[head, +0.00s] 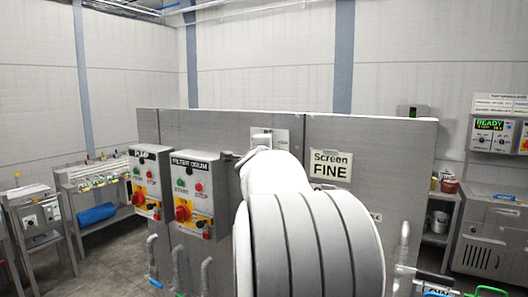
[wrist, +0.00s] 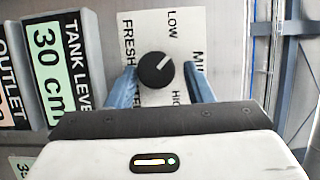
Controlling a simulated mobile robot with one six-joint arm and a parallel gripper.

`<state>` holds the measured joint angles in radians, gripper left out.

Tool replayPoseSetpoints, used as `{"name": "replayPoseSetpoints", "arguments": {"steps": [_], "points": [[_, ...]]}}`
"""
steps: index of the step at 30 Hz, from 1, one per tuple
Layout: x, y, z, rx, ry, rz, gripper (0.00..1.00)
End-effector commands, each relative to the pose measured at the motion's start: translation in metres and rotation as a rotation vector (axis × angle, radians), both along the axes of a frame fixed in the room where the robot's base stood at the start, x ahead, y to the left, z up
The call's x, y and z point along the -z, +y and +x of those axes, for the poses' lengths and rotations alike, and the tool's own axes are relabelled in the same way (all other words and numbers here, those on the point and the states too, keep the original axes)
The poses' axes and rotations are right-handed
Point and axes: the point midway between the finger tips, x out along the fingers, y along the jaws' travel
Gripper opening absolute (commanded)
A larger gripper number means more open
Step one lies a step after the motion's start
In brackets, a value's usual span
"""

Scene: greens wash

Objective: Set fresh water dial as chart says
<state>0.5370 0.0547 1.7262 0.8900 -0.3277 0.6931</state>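The dial (wrist: 156,70) is a round black knob with a white pointer, on a white plate (wrist: 150,20) lettered FRESH, LOW, MI and HI, partly cut off or covered. The lettering lies sideways in the wrist view. The pointer aims up and right, between LOW and MI. My gripper (wrist: 160,68) is open, its two blue fingers on either side of the knob with gaps showing; its depth is unclear. In the head view, my white arm hides the dial and gripper. A sign (head: 331,167) there reads Screen FINE.
A TANK LEVEL display (wrist: 50,60) reads 30 cm, beside an OUTLET display (wrist: 12,75). In the head view, control boxes (head: 195,190) with red knobs stand left of my arm. A panel (head: 495,130) at right reads READY.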

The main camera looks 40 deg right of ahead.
Motion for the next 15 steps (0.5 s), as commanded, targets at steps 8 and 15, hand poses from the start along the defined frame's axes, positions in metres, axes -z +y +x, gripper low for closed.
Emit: {"name": "replayPoseSetpoints", "arguments": {"steps": [8,15], "points": [[0.002,0.001,0.001,-0.003,0.003,0.003,0.56],[0.003,0.013,-0.01,-0.005,0.003,0.003,0.56]]}}
